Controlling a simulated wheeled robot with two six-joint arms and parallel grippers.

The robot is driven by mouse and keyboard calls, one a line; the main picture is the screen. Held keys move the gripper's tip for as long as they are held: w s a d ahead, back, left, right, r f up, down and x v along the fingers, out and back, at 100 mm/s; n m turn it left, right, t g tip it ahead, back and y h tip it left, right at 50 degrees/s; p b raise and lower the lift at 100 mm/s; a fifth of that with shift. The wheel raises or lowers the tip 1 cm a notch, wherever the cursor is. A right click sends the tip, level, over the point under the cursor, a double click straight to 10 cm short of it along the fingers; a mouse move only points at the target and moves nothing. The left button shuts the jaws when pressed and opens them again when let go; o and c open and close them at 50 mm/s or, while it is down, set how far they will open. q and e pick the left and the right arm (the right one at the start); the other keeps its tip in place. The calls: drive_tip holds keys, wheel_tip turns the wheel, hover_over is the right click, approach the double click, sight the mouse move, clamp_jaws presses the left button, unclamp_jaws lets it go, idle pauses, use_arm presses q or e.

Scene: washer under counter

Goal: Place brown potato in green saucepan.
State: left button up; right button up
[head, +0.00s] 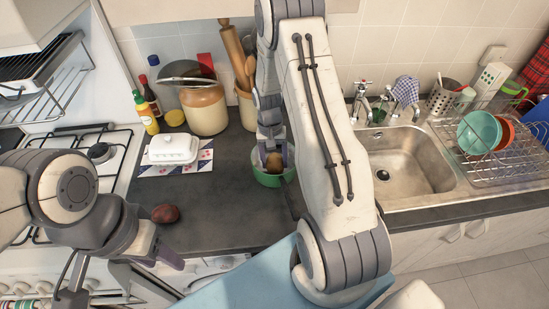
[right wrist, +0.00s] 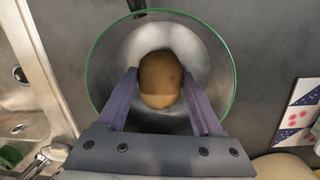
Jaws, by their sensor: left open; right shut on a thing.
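The brown potato (right wrist: 160,80) is between the fingers of my right gripper (right wrist: 162,85), which is shut on it. In the right wrist view the potato shows over the middle of the green-rimmed saucepan (right wrist: 212,50). In the head view the green saucepan (head: 267,179) stands on the dark counter, with my right gripper (head: 274,158) and the potato (head: 274,161) at its opening. I cannot tell whether the potato touches the bottom. My left gripper (head: 160,262) is open and empty, low at the counter's front edge.
A dark red potato-like item (head: 165,214) lies on the counter at left. A white butter dish (head: 173,148) sits on a patterned mat. A jar (head: 205,110), bottles and a utensil pot stand behind. The sink (head: 405,165) and dish rack (head: 500,150) are at right.

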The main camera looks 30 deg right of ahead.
drive_tip(key=shift+f, duration=0.15)
drive_tip(key=o, duration=1.4)
drive_tip(key=shift+o, duration=0.2)
